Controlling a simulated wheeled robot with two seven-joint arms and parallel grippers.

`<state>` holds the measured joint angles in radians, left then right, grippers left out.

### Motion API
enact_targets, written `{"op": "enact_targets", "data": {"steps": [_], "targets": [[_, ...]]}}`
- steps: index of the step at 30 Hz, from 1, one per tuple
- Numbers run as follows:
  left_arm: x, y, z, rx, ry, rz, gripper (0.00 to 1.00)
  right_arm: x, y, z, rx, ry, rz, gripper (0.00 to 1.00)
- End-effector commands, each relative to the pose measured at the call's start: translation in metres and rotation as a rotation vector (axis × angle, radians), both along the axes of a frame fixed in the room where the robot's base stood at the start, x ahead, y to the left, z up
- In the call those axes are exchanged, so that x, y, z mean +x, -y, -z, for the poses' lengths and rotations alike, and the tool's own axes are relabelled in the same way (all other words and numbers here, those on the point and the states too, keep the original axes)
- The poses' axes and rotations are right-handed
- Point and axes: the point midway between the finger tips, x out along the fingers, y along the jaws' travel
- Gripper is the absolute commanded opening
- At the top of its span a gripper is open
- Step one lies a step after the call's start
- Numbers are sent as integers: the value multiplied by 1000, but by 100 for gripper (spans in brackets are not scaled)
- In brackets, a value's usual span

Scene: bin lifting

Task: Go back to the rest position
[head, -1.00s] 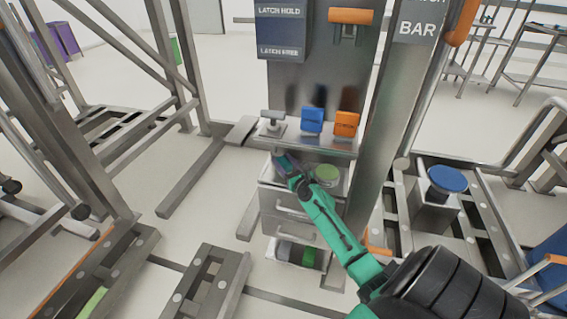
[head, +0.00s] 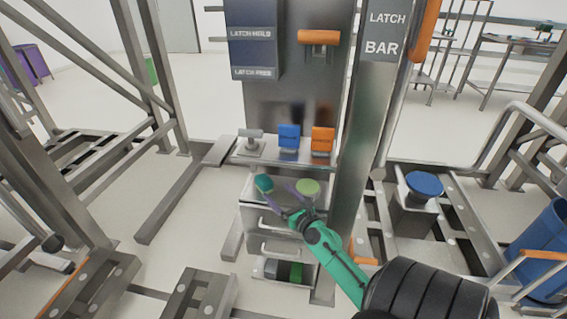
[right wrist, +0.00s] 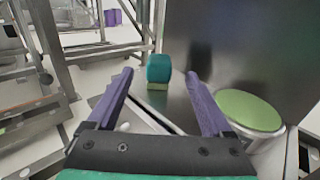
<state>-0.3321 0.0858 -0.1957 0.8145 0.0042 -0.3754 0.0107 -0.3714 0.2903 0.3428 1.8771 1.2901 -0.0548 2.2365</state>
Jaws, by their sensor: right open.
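My right gripper (head: 279,196) is over the lower shelf of the metal station, with its two purple fingers spread apart. In the right wrist view the fingers (right wrist: 158,78) are open with nothing between them. A teal knob (head: 264,184) stands beyond the fingertips, apart from them; it also shows in the right wrist view (right wrist: 159,72). A round light-green button (head: 308,188) is to the right of the fingers and also shows in the right wrist view (right wrist: 248,110). My left gripper is not in view.
A ledge above holds a grey lever (head: 250,139), a blue switch (head: 289,136) and an orange switch (head: 322,141). A metal post (head: 367,120) stands close to the right of my arm. A blue-topped stool-like post (head: 425,184) is further right.

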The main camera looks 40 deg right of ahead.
Motion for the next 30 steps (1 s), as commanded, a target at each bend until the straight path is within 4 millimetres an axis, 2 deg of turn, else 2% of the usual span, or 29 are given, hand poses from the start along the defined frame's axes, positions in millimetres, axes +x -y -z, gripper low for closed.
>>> {"op": "enact_targets", "data": {"steps": [3, 6, 23, 26, 29, 30], "targets": [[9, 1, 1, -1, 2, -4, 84, -18, -4, 2, 0, -1, -1, 84], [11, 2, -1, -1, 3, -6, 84, -24, -5, 0, -1, 1, -1, 84], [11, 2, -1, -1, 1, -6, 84, -23, -9, 1, -22, -9, -14, 84], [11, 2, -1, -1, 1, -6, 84, -19, -42, 8, -213, -87, -128, 84], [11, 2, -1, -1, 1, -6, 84, -23, -111, 27, -688, -226, -402, 84], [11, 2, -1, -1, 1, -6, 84, -31, -140, 38, -928, -270, -540, 84]]}}
